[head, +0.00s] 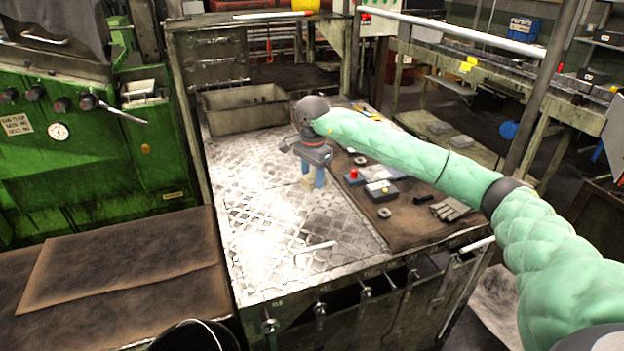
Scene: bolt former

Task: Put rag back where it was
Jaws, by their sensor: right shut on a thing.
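My right arm comes in from the right in a green sleeve. Its gripper (313,182) points down over the metal diamond-plate top (260,215) of the workbench, near the plate's right edge. The blue fingers are shut on a small pale tan thing, which appears to be the rag (307,181). Most of the rag is hidden by the fingers. I cannot tell whether it touches the plate. My left gripper is not in view.
Right of the plate, a brown surface holds a grey box (381,191), a red-topped blue part (354,176), rings and grey gloves (450,209). A metal bin (245,110) stands at the back. The plate's front left is clear, except a metal handle (316,247).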

